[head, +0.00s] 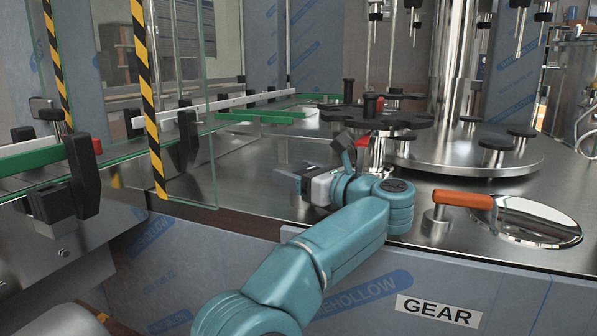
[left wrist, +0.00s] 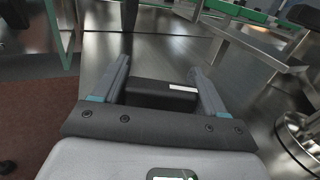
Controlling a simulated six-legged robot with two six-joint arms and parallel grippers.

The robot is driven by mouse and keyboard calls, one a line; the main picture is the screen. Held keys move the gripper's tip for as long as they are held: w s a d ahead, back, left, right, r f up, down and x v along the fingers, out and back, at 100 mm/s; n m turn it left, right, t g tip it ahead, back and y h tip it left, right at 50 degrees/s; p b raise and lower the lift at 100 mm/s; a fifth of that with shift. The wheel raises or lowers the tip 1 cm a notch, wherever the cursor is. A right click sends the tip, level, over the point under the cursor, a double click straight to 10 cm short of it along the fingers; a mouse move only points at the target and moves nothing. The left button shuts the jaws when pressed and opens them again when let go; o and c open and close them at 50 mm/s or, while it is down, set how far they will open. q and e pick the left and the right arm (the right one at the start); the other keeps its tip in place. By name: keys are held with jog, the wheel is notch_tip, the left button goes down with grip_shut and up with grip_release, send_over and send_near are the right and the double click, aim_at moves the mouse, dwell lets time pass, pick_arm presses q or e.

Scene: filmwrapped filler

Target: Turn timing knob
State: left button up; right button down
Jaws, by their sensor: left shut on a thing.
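My left gripper (head: 290,181) reaches over the steel machine deck near its front edge, just left of the black star wheel. In the left wrist view the two fingers of this gripper (left wrist: 159,72) stand on either side of a dark block-like knob (left wrist: 150,96) with a white mark on its top right. I take this to be the timing knob, and the gripper is shut on it. In the head view the knob is mostly hidden by the gripper and cannot be made out clearly. My right gripper is not in view.
The black star wheel (head: 375,119) stands close to the wrist. An orange handle (head: 463,199) is on the deck to the right. A glass guard with a striped post (head: 148,95) and green conveyor rails (head: 30,160) are at left. A GEAR label (head: 438,311) marks the front panel.

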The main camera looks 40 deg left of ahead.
pick_arm(q)
jog(key=o, duration=1)
jog(key=shift+c, duration=0.2)
jog(key=s+d, duration=0.1)
jog(key=d, duration=0.4)
jog(key=d+p, duration=0.1)
jog(key=d, duration=0.4)
jog(key=s+d, duration=0.1)
jog(key=d, duration=0.5)
jog(key=shift+s, duration=0.35)
